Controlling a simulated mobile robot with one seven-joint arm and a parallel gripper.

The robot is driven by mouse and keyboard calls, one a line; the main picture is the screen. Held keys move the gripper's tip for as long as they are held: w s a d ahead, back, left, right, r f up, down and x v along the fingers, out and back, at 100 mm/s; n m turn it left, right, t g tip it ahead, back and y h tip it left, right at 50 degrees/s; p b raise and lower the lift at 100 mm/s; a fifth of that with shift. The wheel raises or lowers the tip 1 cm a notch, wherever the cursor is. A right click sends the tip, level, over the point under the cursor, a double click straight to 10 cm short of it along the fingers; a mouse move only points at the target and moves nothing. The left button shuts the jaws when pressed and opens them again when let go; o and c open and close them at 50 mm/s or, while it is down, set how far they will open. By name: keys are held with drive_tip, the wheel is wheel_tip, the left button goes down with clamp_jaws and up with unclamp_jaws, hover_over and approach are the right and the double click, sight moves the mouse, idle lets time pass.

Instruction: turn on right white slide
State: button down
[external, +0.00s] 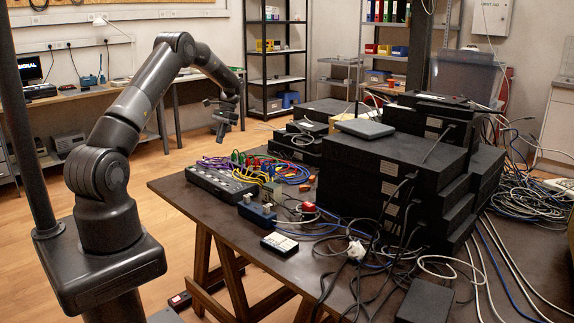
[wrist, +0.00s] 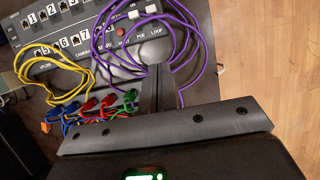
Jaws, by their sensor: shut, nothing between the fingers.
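The dark control panel (wrist: 75,42) lies at the upper left in the wrist view, with rows of numbered ports. Two white slides (wrist: 152,9) sit near its top right, side by side, with a red button (wrist: 120,31) below them. The right one is partly crossed by a purple cable. I cannot tell their positions. In the external view the panel (external: 215,186) lies on the table's left part; its slides are too small to make out. My gripper (external: 222,128) hangs above and behind the panel. In the wrist view its fingers (wrist: 158,72) are together and empty, apart from the slides.
Purple cables (wrist: 101,45) loop over the panel and yellow cables (wrist: 75,68) cross its left part. Coloured plugs (wrist: 90,104) lie near my gripper. Stacked black boxes (external: 375,165) fill the table's right. The wooden floor (wrist: 265,50) is clear at right.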

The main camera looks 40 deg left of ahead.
drive_tip(key=shift+v, duration=1.95)
drive_tip(key=s+d+r+t, duration=0.2)
drive_tip(key=s+d+r, duration=0.1)
drive_tip(key=d+r, duration=0.35)
drive_tip(key=s+d+r+t+y, duration=0.1)
drive_tip(key=s+d+r, duration=0.35)
drive_tip(key=r, duration=0.25)
drive_tip(key=s+d+r+t, duration=0.2)
drive_tip(key=s+d+r, duration=0.1)
drive_tip(key=d+r, duration=0.35)
drive_tip(key=s+d+t, duration=0.1)
drive_tip(key=s+d, duration=0.3)
drive_tip(key=s, duration=0.3)
drive_tip(key=s+d+t, duration=0.2)
drive_tip(key=s+d, duration=0.3)
drive_tip(key=s, duration=0.3)
drive_tip(key=s+d+t+h, duration=0.1)
drive_tip(key=s+d, duration=0.3)
drive_tip(key=s, duration=0.4)
drive_tip(key=shift+d+t, duration=0.4)
drive_tip(key=shift+t, duration=0.1)
